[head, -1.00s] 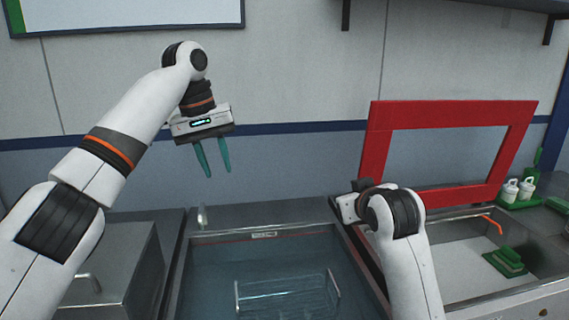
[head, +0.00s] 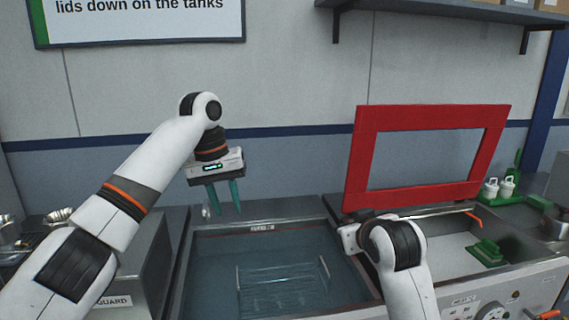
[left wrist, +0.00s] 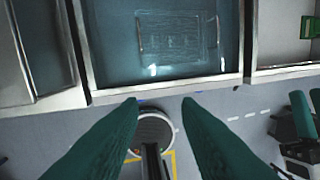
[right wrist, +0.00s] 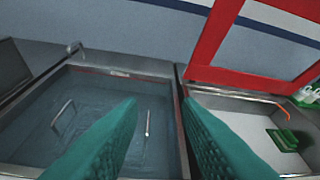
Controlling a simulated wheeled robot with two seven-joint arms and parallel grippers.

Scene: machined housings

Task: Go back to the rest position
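My left gripper (head: 228,198) hangs fingers down above the back left part of the water tank (head: 182,285). Its two green fingers stand apart with nothing between them; they also show apart in the left wrist view (left wrist: 160,108). My right gripper is mostly hidden behind its own wrist in the head view. In the right wrist view its green fingers (right wrist: 160,108) are apart and empty, facing the tank and the wall. A wire basket (head: 283,282) sits under the water in the tank and also shows in the left wrist view (left wrist: 180,35).
A red frame (head: 360,160) stands upright behind the right-hand basin, close to my right wrist. That basin holds a green block (head: 487,252). White bottles (head: 507,186) stand on a green tray at the right. A shelf (head: 440,10) juts from the wall above.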

